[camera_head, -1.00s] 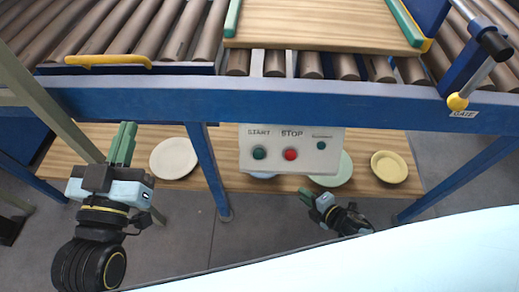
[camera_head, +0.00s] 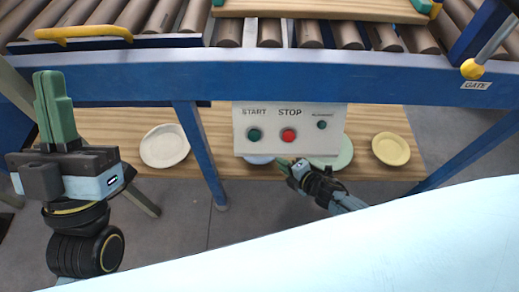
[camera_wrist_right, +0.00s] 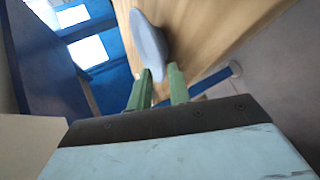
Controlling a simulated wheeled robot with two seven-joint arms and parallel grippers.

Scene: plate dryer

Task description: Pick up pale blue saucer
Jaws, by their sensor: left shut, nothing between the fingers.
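The pale blue saucer (camera_head: 259,160) lies on the low wooden shelf; in the head view only its front edge shows below the control box. The right wrist view shows more of the saucer (camera_wrist_right: 148,42) just beyond my right fingers. My right gripper (camera_head: 284,163) is open, its tips close to the saucer's near edge. In the wrist view the green fingers (camera_wrist_right: 160,77) stand apart, with the edge appearing at the gap between them; I cannot tell if they touch it. My left gripper (camera_head: 53,76) is shut and empty at the far left, away from the saucer.
The control box (camera_head: 290,130) hangs above the saucer. A white plate (camera_head: 164,146) lies left, a pale green plate (camera_head: 334,160) and a yellow plate (camera_head: 390,149) right. A blue frame leg (camera_head: 200,150) stands left of the box, under the blue conveyor beam (camera_head: 300,78).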

